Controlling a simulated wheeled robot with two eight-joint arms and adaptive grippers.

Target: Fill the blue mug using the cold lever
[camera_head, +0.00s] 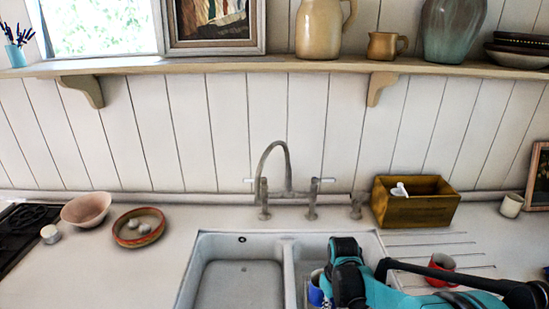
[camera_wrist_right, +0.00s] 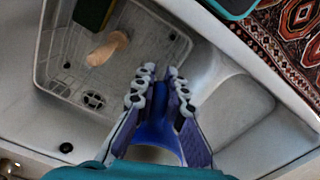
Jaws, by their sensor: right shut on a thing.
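The blue mug (camera_head: 315,294) shows only in part in the head view, beside my right gripper (camera_head: 347,268) at the right basin. In the right wrist view the blue mug (camera_wrist_right: 155,130) sits between the fingers of my right gripper (camera_wrist_right: 160,85), which is shut on it. The mug's far side is hidden by the gripper. The tap (camera_head: 288,160) has an arched spout and stands behind the sink. It has a left lever (camera_head: 263,185) and a right lever (camera_head: 313,185); I cannot tell by marking which is cold. My left gripper is not in view.
The sink has a left basin (camera_head: 240,285) and a right one holding a wire rack (camera_wrist_right: 75,85), a wooden-handled item (camera_wrist_right: 108,48) and a sponge (camera_wrist_right: 95,12). A red mug (camera_head: 441,268) and wooden box (camera_head: 415,207) stand right. Bowls (camera_head: 86,209) stand left.

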